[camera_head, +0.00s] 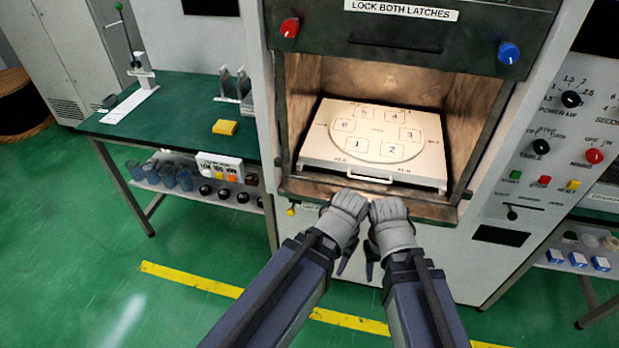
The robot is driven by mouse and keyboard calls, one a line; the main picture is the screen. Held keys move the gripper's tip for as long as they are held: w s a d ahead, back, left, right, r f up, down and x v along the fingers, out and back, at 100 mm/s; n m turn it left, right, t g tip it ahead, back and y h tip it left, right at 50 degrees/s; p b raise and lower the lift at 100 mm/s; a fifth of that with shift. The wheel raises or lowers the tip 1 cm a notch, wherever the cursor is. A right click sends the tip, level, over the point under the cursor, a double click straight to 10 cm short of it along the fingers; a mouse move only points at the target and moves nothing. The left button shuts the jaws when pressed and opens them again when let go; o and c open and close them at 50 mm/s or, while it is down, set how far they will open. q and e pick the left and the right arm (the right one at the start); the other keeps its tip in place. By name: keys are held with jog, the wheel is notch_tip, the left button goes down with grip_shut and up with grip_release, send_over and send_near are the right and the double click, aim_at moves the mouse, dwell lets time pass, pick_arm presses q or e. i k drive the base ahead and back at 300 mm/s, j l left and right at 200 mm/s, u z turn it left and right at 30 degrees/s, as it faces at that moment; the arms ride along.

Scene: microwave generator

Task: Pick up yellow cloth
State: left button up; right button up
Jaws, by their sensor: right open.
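The yellow cloth (225,127) is a small folded block lying flat on the green-topped table (185,108) at the left. My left gripper (349,203) and my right gripper (388,209) are side by side in front of the open chamber's lower edge, well to the right of the cloth and apart from it. Both look like grey gloved hands seen from behind. My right gripper is open, and I see nothing held in it. The fingers of my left gripper are hidden from this side. Nothing covers the cloth.
The open chamber holds a pale numbered tray (318,150) with a front handle. A white stand (140,85) and upright metal holders (232,84) are on the table. Green floor is clear at left.

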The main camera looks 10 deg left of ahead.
aim_at(224, 126)
jog(key=i+j+u, duration=0.25)
jog(key=j+u, duration=0.2)
jog(key=i+j+u, duration=0.3)
jog(key=u, duration=0.15)
jog(key=i+j+u, duration=0.3)
jog(key=u, duration=0.15)
jog(key=i+j+z, duration=0.35)
jog(key=z, duration=0.15)
jog(key=i+j+z, duration=0.2)
jog(key=z, duration=0.25)
jog(key=i+j+z, duration=0.2)
jog(key=j+z, duration=0.25)
jog(key=i+j+z, duration=0.1)
jog(key=j+z, duration=0.2)
jog(key=z, duration=0.2)
